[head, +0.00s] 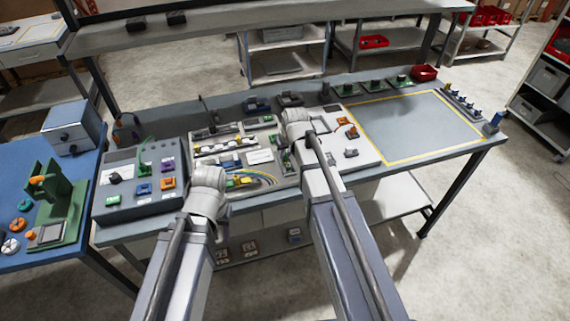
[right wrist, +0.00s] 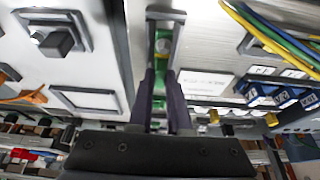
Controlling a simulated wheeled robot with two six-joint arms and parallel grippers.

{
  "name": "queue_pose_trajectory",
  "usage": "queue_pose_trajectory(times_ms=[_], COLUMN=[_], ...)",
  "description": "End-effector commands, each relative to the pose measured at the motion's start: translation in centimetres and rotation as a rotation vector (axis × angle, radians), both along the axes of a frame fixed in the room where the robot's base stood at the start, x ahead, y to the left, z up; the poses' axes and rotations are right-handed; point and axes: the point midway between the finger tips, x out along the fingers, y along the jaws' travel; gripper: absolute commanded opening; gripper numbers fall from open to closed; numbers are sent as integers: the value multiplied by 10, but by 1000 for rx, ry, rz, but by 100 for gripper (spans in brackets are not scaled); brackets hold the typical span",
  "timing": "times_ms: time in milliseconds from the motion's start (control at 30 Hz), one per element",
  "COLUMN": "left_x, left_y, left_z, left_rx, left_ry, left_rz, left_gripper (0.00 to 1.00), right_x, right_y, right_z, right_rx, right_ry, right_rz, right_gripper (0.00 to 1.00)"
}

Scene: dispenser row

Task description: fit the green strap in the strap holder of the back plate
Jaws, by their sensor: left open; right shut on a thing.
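My right gripper (right wrist: 161,88) is shut on the green strap (right wrist: 159,84), which shows as a narrow green strip between the dark fingers. The strap's far end lies within the grey strap holder (right wrist: 179,28) on the pale back plate (right wrist: 211,48); I cannot tell whether it is seated. In the head view, the right arm's wrist stands over the back plate (head: 362,152), and the strap holder (head: 286,160) is partly covered beside it. My left gripper (head: 229,184) is open, low in front of the board with coloured wires; its fingers are mostly hidden by the wrist.
Coloured wires (head: 262,177) and blue connectors (right wrist: 262,94) lie close by on the board. A grey box with coloured blocks (head: 140,181) stands at left. The yellow-outlined table area (head: 415,128) at right is clear. Small parts line the table's back edge.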

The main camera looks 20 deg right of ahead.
Motion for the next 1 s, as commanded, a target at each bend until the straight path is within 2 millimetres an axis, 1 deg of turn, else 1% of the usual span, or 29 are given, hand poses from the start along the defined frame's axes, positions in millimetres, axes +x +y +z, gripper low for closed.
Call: queue_pose_trajectory(times_ms=[33,133,467,733,967,1000], left_x=[0,0,0,0,0,0], left_y=[0,0,0,0,0,0], left_z=[-4,-7,-7,-13,-13,-13], left_rx=[0,0,0,0,0,0], left_ry=[0,0,0,0,0,0], left_rz=[0,0,0,0,0,0], left_gripper=[50,50,50,50,50,50], right_x=[0,0,0,0,0,0], right_y=[0,0,0,0,0,0], right_z=[-4,-7,-7,-13,-13,-13], right_rx=[0,0,0,0,0,0], right_ry=[0,0,0,0,0,0], right_rz=[0,0,0,0,0,0], right_gripper=[0,0,0,0,0,21])
